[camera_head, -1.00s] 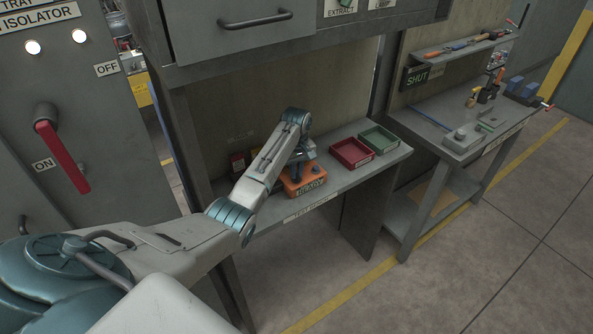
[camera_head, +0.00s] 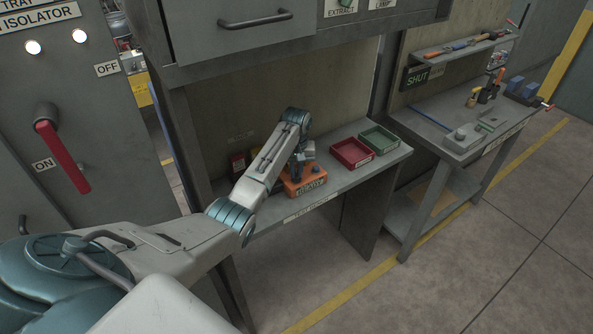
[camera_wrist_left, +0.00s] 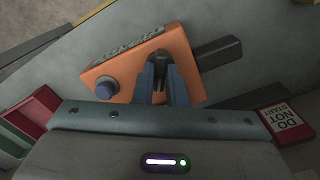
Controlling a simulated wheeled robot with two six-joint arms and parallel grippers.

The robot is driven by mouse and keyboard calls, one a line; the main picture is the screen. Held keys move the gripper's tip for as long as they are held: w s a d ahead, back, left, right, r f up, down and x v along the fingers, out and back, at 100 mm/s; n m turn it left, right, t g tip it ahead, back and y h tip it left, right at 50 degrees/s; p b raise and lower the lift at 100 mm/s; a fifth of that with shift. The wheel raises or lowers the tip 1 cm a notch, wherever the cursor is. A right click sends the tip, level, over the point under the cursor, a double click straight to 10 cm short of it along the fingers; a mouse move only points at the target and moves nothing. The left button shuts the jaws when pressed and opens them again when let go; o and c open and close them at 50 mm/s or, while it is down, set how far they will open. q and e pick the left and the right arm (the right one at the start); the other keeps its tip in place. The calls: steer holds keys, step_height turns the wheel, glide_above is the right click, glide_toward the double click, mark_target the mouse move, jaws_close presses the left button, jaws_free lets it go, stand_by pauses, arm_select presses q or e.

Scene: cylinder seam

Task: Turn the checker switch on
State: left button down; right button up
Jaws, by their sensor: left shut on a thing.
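The checker is an orange box (camera_head: 308,187) on the grey bench, with a label on its front that appears to read READY. In the left wrist view the checker (camera_wrist_left: 185,38) shows a round blue-grey knob (camera_wrist_left: 106,88) near one corner. My left gripper (camera_head: 298,172) is over the top of the checker. In the left wrist view its fingers (camera_wrist_left: 162,72) are shut on a small dark part on the checker's top, which looks like the switch. The fingers hide most of this part, so its position cannot be read. My right gripper is not in view.
A red tray (camera_head: 351,153) and a green tray (camera_head: 379,139) stand right of the checker. A red DO NOT START sign (camera_wrist_left: 287,122) is close by in the left wrist view. A cabinet with a drawer (camera_head: 240,30) overhangs the bench. A second bench (camera_head: 440,125) is at the right.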

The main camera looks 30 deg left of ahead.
mark_target(297, 173)
arm_select(q)
steer(key=c, duration=1.5)
jaws_free()
steer(key=shift+o, duration=0.2)
steer(key=shift+r, duration=0.15)
steer(key=shift+r+b, duration=0.3)
step_height(297, 173, up, 6)
steer(key=b, duration=0.2)
steer(key=shift+r+b, duration=0.25)
steer(key=shift+b, duration=0.15)
steer(key=shift+r+p, duration=0.8)
steer(key=shift+r, duration=1)
steer(key=shift+f, duration=0.1)
